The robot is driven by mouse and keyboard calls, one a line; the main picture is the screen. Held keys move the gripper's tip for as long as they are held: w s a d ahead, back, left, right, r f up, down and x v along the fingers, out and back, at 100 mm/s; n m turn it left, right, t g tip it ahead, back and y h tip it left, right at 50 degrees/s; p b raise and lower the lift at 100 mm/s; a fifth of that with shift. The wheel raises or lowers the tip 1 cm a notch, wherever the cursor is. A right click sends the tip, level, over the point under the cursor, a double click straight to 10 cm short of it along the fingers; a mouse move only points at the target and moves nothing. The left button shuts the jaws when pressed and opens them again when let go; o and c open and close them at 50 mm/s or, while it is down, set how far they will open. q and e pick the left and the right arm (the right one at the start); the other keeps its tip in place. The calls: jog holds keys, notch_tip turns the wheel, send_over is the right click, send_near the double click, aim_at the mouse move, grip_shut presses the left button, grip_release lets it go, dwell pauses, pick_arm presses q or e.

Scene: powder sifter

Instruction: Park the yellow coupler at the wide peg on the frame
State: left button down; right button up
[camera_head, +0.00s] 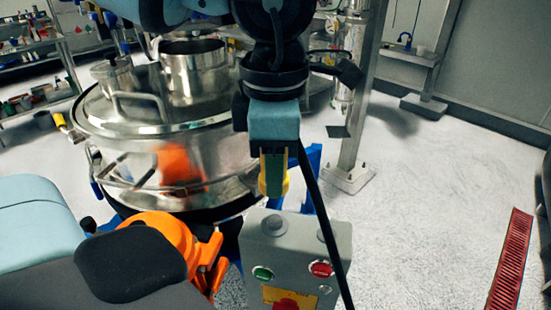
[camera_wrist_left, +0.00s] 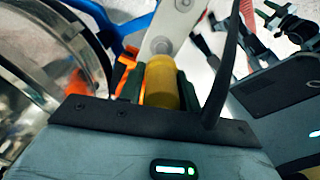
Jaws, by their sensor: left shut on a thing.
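My left gripper (camera_head: 272,172) points down in the middle of the head view, in front of the steel sifter and above the control box. It is shut on the yellow coupler (camera_head: 285,180), which shows partly behind the green fingers. In the left wrist view the coupler (camera_wrist_left: 162,82) is a yellow cylinder between the two dark green fingers of my left gripper (camera_wrist_left: 160,88). I cannot make out the wide peg on the frame in either view. My right gripper is not in view.
The round steel sifter (camera_head: 150,110) stands at left. A grey control box (camera_head: 338,240) with green and red buttons is just below the gripper. An orange part (camera_head: 180,235) lies left of the box.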

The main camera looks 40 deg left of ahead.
pick_arm(q)
jog(key=shift+f+b, duration=0.95)
jog(key=shift+f, duration=1.2)
jog(key=shift+f+b, duration=0.6)
jog(key=shift+f, duration=0.25)
jog(key=shift+b, duration=0.4)
jog(key=shift+b, duration=0.45)
